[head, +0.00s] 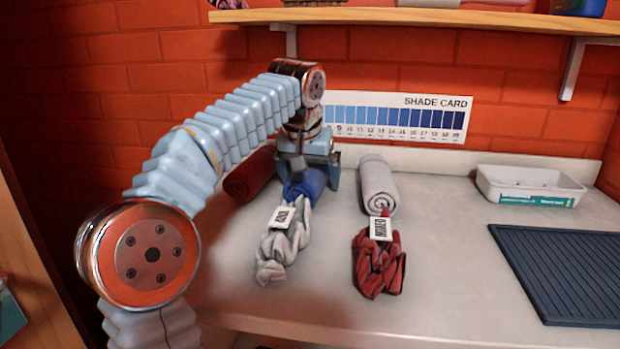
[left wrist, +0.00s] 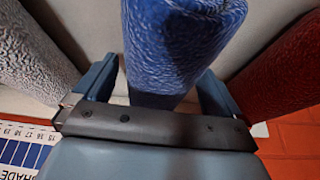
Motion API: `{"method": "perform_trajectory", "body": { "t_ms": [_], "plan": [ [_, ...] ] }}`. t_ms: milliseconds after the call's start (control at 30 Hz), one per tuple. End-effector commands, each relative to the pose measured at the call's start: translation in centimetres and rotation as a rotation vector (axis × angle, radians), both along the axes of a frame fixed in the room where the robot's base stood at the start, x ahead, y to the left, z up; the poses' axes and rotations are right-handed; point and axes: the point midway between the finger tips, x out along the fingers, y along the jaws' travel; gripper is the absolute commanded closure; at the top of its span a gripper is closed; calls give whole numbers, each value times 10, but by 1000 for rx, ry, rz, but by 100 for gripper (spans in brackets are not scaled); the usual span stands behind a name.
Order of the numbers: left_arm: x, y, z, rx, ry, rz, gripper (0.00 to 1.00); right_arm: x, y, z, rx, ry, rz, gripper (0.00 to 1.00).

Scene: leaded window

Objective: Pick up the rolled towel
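Three rolled towels lie side by side on the counter: a dark red one (head: 247,177), a blue one (head: 306,186) and a pale grey one (head: 379,184). My left gripper (head: 308,180) comes down over the blue roll, hiding much of it. In the left wrist view the blue roll (left wrist: 180,40) runs between the two spread fingers (left wrist: 158,88), with a gap beside the left finger; contact at the right finger is unclear. The grey roll (left wrist: 30,60) and the red roll (left wrist: 285,65) lie outside the fingers. My right gripper is not in view.
A twisted grey cloth (head: 283,250) and a crumpled red cloth (head: 378,268), each with a tag, lie in front of the rolls. A white tray (head: 530,184) and a dark ribbed mat (head: 570,275) are at right. A wooden shelf (head: 450,18) hangs above.

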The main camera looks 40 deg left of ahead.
Motion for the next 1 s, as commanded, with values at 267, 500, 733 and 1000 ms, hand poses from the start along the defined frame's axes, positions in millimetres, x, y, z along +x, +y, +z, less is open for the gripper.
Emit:
{"method": "perform_trajectory", "body": {
  "t_ms": [267, 500, 733, 1000],
  "plan": [
    [0, 0, 0, 0, 0, 0, 44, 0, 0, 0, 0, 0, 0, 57],
    [0, 0, 1, 0, -1, 0, 53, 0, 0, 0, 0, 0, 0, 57],
    [1, 0, 15, 0, -2, -1, 53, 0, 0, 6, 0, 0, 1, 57],
    [-24, -25, 77, 3, -6, -5, 53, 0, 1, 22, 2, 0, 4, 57]
  ]
}}
